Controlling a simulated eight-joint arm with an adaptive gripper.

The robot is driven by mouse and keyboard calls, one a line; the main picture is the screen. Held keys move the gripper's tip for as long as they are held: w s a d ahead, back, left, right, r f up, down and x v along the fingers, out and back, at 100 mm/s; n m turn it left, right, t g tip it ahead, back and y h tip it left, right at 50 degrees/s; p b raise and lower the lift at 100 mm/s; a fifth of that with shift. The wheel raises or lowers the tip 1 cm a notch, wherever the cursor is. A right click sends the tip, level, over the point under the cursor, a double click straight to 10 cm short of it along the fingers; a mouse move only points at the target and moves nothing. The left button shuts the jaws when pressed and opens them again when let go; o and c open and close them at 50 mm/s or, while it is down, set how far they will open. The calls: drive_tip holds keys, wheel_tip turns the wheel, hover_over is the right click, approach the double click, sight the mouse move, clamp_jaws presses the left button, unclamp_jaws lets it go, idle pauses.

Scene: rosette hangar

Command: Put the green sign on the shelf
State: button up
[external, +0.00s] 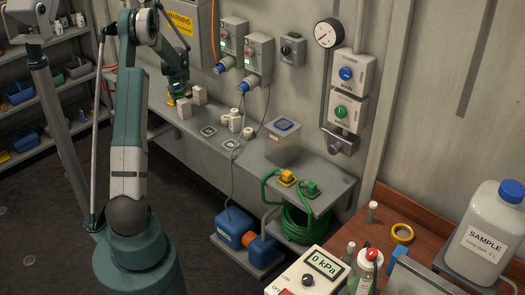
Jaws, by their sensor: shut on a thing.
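I cannot tell from this view whether that thing is the green sign. No clear green sign shows elsewhere. A small green piece (311,190) lies at the shelf's near right end, beside a yellow piece (287,178).
White blocks (199,95) stand close right of my gripper. Several small white items and a grey box (283,142) with a blue top stand farther right. Switch boxes (258,55) with cables hang above. A wooden bench (400,235) holds bottles. Shelving (45,95) stands at left.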

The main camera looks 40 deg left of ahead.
sight(179, 98)
drive_tip(key=shift+f, duration=0.15)
drive_tip(key=shift+f, duration=1.75)
drive_tip(key=shift+f, duration=0.15)
drive_tip(key=o, duration=0.9)
drive_tip(key=shift+r, duration=0.25)
drive_tip(key=shift+v, duration=5.95)
